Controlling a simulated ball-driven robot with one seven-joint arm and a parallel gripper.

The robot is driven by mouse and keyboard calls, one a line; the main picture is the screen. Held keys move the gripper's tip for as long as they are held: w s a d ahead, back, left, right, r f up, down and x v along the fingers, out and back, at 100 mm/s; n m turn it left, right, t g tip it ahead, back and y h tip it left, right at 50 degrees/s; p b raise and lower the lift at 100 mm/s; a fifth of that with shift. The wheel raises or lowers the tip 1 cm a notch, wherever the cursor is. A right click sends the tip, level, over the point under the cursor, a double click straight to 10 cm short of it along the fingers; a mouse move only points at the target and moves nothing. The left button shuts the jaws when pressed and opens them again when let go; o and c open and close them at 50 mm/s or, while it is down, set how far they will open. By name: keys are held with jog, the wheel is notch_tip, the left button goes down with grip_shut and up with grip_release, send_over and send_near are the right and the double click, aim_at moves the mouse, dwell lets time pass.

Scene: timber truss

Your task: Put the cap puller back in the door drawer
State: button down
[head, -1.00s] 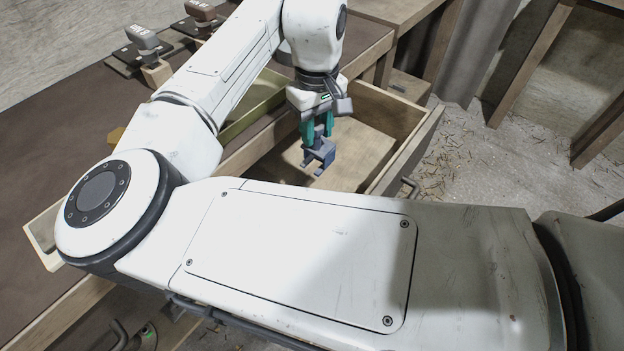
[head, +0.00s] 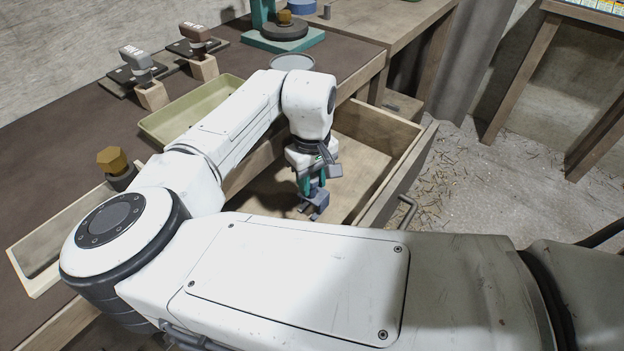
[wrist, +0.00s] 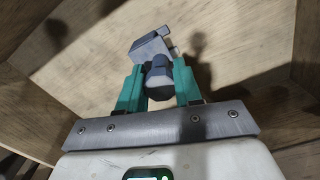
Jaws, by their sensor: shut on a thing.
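The cap puller (head: 316,205), a small blue-grey piece with a bracket-like end, is held in my gripper (head: 312,185) inside the open drawer (head: 372,150). In the wrist view my gripper's green fingers (wrist: 158,88) are shut on the dark round part of the cap puller (wrist: 152,50), and its angular end points away from the fingers. The pale wooden floor of the drawer (wrist: 235,40) lies beyond it. I cannot tell whether the cap puller touches the floor. My arm hides the drawer's near left part.
The drawer's front panel with its handle (head: 407,212) stands out to the right. On the bench are a green tray (head: 185,112), a brass hex piece (head: 112,160), two clamp-like devices (head: 136,58) and a teal stand (head: 284,38). The drawer floor around the tool looks bare.

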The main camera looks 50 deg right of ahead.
jog(key=c, duration=0.8)
grip_release()
jog(key=shift+f, duration=0.1)
jog(key=shift+o, duration=0.2)
notch_tip(320, 180, up, 12)
jog(key=p, duration=0.2)
